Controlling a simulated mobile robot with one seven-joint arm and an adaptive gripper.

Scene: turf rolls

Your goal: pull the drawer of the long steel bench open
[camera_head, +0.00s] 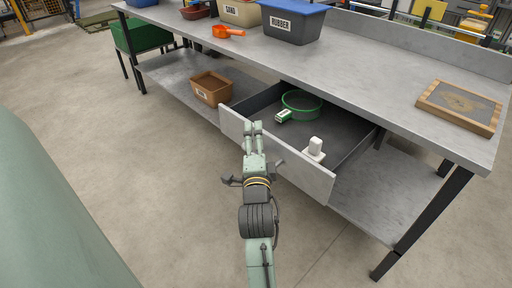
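The long steel bench (360,62) runs from the upper left to the right. Its drawer (345,128) stands pulled out below the bench top, with its inside plainly visible. The pale drawer front (305,178) faces me. My gripper (252,126) is at the left part of this front, its two fingers side by side and close together near the top edge. I cannot tell whether they hold the front or only lie before it. Any handle is hidden behind my gripper and arm.
The drawer holds a green ring-shaped item (301,92), a small green-and-white item (284,116) and a white item (314,148). A brown bin (211,88) sits on the lower shelf. A framed board (460,122) and a dark bin (292,30) stand on top. The floor in front is clear.

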